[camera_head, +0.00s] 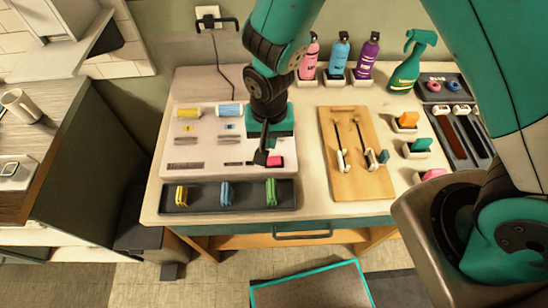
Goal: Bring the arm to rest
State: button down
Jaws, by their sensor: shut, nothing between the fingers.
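My gripper (263,157) points down over the right part of a pale board (205,154) on the table. Its dark fingers are shut with nothing between them. A small pink piece (275,161) shows right beside the fingertips; whether they touch it I cannot tell. My teal and black arm reaches in from the top and hides part of the table behind the gripper.
A dark tray (250,200) with coloured clips lies in front of the gripper. A wooden board (350,188) with two tools is to the right. Pink (309,60), blue (338,58) and purple (367,58) bottles and a green spray bottle (408,70) stand behind.

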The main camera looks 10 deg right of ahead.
jog(key=s+d+r+n+y+b, duration=0.1)
jog(key=s+r+n, duration=0.1)
jog(key=r, duration=0.5)
jog(key=s+d+r+n+y+b, duration=0.2)
jog(key=r, duration=0.6)
jog(key=s+d+r+n+y+b, duration=0.1)
jog(key=s+d+r+n, duration=0.2)
jog(key=s, duration=0.7)
notch_tip(320, 180, up, 4)
jog(key=shift+d+r+n, duration=0.2)
jog(key=shift+n, duration=1)
